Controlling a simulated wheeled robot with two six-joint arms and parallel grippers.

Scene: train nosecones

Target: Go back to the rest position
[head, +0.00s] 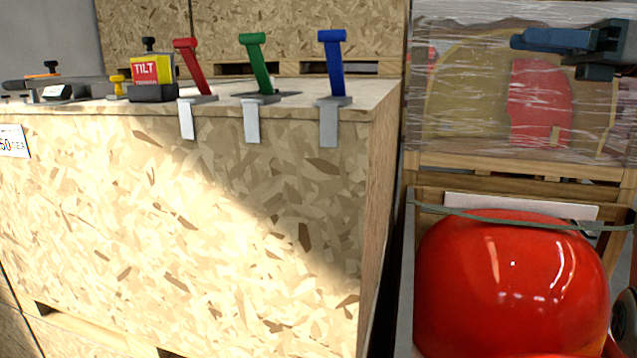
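Only a dark rounded part with a pale centre (625,312) shows at the lower right edge, beside the red nosecone. It seems to belong to my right arm. It is cut off by the frame, and I cannot make out two fingertips or whether anything is held. My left gripper is not seen. The large glossy red nosecone (510,285) sits in a wooden crate at the lower right, with a dark green strap (500,217) across its top.
A big chipboard crate (130,210) fills the left. On it stand red (190,65), green (258,65) and blue (333,65) levers, a yellow TILT box (152,72) and dark tools (55,88). A plastic-wrapped crate (470,95) and a dark blue device (560,40) are at upper right.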

